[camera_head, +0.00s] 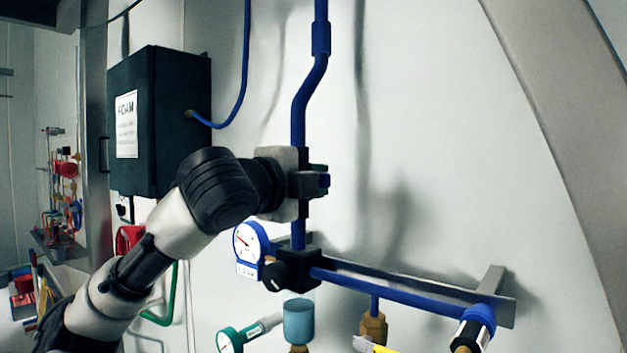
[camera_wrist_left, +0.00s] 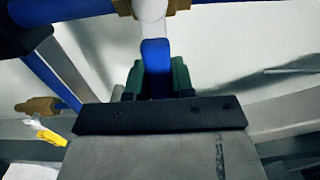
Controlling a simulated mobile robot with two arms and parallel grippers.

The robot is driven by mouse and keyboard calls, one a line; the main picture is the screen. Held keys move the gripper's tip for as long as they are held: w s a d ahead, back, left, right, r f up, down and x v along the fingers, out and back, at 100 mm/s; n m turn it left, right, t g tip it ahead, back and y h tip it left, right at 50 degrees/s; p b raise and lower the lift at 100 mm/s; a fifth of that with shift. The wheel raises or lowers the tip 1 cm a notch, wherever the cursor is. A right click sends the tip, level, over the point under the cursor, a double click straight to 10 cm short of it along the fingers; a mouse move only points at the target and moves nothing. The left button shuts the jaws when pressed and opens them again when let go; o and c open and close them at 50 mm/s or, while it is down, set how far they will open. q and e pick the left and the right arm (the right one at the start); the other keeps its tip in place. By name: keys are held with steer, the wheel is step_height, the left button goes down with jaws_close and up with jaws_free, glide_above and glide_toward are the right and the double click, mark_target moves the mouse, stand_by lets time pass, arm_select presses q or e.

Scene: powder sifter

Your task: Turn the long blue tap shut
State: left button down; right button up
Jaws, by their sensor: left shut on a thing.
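The long blue tap (camera_wrist_left: 155,54) shows in the left wrist view as a blue lever, with a white part at its far end beside a brass fitting. My left gripper (camera_wrist_left: 156,78) has green finger pads on both sides of the lever and is shut on it. The rest of the tap is hidden there by the gripper and wrist. My right gripper is in neither view.
A blue pipe (camera_head: 298,115) runs down the white wall. Below the gripper are a gauge (camera_head: 249,241), a black fitting (camera_head: 293,268) and a horizontal blue pipe (camera_head: 400,290) along a grey rail. A black box (camera_head: 160,115) hangs at left. The wall at right is clear.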

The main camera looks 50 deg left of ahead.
arm_select(q)
steer(key=shift+f, duration=0.2)
stand_by(0.4)
steer(key=c, duration=1)
jaws_free()
steer(key=shift+o, duration=0.2)
steer(key=shift+r, duration=0.1)
steer(key=shift+s, duration=0.25)
steer(key=b+v, duration=0.4)
steer(key=v, duration=0.6)
steer(key=shift+s, duration=0.25)
